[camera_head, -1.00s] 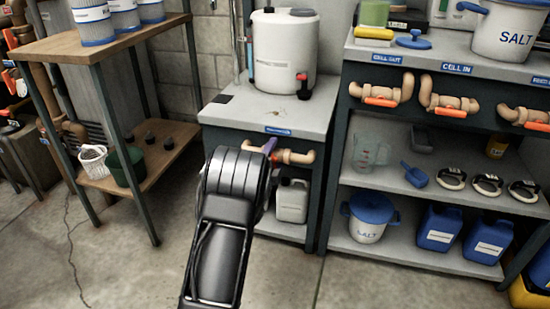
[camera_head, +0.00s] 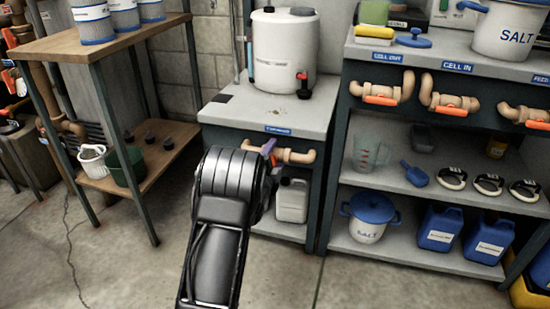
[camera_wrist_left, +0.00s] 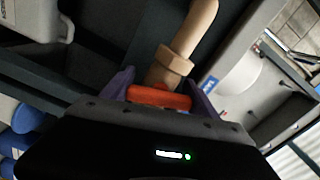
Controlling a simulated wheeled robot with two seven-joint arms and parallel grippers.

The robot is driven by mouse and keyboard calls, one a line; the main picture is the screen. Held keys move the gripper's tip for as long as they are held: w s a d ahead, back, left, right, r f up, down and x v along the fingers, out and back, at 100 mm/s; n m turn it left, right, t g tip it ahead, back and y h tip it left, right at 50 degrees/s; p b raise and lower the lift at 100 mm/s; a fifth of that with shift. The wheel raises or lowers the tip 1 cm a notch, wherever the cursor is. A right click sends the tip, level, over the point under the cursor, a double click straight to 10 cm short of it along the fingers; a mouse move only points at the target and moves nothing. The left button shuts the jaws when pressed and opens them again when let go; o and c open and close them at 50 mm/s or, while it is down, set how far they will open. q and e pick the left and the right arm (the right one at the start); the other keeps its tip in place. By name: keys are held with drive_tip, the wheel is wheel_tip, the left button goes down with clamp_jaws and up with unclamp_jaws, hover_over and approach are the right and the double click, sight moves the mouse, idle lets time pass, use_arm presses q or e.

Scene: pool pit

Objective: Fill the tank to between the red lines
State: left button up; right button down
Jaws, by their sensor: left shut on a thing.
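The white tank (camera_head: 283,50) stands on a grey cabinet, with a black tap low on its right front. A narrow vertical gauge strip runs down its left side; its red lines and the liquid level are too small to read. Below the cabinet top is a beige pipe (camera_head: 298,157) with a valve. My left gripper (camera_head: 268,148) is at this valve, its arm hiding much of it. In the left wrist view, the purple fingers (camera_wrist_left: 160,92) are shut on the orange valve handle (camera_wrist_left: 160,98). My right gripper is out of view.
A white jug (camera_head: 291,201) sits on the shelf under the valve. To the right, a shelf unit (camera_head: 455,48) carries more orange-handled valves, salt buckets and blue jugs. A wooden rack (camera_head: 92,44) stands left. The concrete floor between is clear.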

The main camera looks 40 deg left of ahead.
use_arm(q)
drive_tip(key=o, duration=1.4)
drive_tip(key=shift+c, duration=0.2)
drive_tip(key=shift+s, duration=0.1)
drive_tip(key=p+v, duration=0.2)
drive_tip(key=v, duration=0.5)
drive_tip(key=shift+s+d, duration=0.15)
drive_tip(key=shift+s, duration=0.2)
